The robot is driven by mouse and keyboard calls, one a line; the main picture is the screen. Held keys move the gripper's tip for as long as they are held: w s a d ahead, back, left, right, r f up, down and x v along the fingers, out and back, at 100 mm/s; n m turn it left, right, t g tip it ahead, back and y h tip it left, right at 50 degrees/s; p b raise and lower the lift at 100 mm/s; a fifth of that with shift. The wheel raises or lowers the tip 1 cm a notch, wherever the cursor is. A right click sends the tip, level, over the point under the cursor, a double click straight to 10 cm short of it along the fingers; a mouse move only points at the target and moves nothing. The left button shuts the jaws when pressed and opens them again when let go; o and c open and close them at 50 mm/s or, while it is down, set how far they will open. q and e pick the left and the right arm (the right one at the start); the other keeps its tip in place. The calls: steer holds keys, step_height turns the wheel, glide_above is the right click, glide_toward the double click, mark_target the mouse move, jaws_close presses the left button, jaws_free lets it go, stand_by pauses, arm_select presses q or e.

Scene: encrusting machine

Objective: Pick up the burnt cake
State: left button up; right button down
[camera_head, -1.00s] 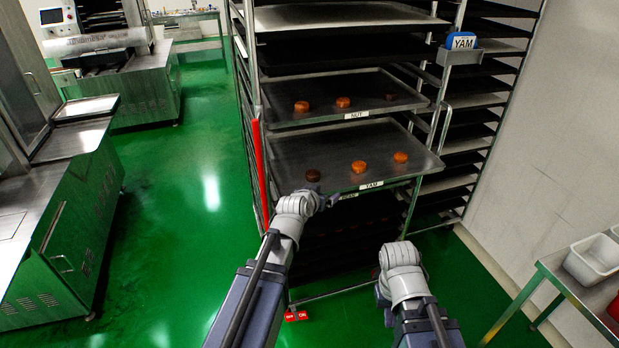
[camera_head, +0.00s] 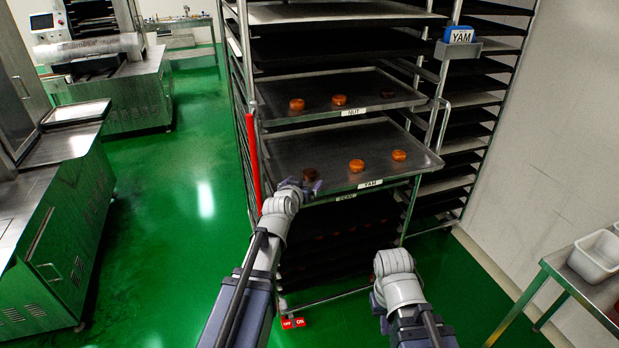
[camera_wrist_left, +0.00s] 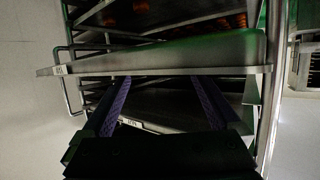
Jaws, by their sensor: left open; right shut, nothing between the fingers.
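The burnt cake (camera_head: 309,174), dark brown and round, lies at the front left of the YAM tray (camera_head: 290,150), left of two orange-brown cakes (camera_head: 356,165) (camera_head: 399,155). My left gripper (camera_head: 312,186) is at that tray's front edge, just in front of the burnt cake; I cannot tell whether they touch. In the left wrist view its two fingers (camera_wrist_left: 160,88) are spread with nothing held between them, and the tray rim (camera_wrist_left: 160,71) crosses above their tips. I cannot make out the burnt cake there. My right arm reaches in at the lower middle, its fingers hidden.
The NUT tray (camera_head: 370,83) sits above with two orange cakes (camera_head: 297,104) (camera_head: 340,99) and a dark one (camera_head: 391,93). The rack has a red upright post (camera_head: 253,165) at left. A table with white bins (camera_head: 597,256) stands at right. Green floor is open at left.

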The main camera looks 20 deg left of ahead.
mark_target(309, 174)
arm_select(q)
steer(key=shift+x, duration=1)
steer(key=x, duration=0.3)
steer(key=b+x, duration=0.1)
steer(key=shift+w+a+r, duration=0.15)
steer(key=shift+w+r, duration=0.15)
steer(key=shift+r, duration=0.05)
steer(key=shift+c, duration=0.3)
steer(key=c, duration=1.4)
steer(key=shift+r, duration=0.15)
step_height(309, 174, up, 10)
steer(key=p, duration=1)
